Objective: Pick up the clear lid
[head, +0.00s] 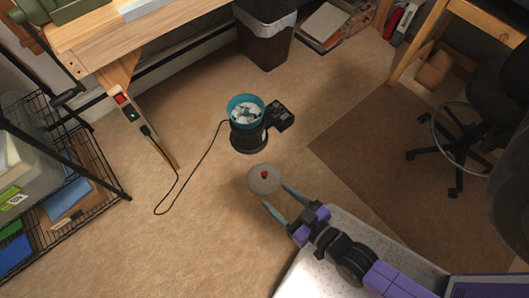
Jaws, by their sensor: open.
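The clear lid (254,181) is a round, translucent disc with a small red knob at its middle. It shows in the head view near the middle, just below the dark machine with a teal rim (248,128). My gripper (275,197) is open, its two fingers pointing up and left toward the lid.
White material fills the teal-rimmed machine, and its black cord (191,168) runs left to a power strip (126,110). A wooden bench (130,39), wire rack (88,181), waste bin (265,42) and office chair (462,128) stand around. Carpet left of the lid is mostly clear.

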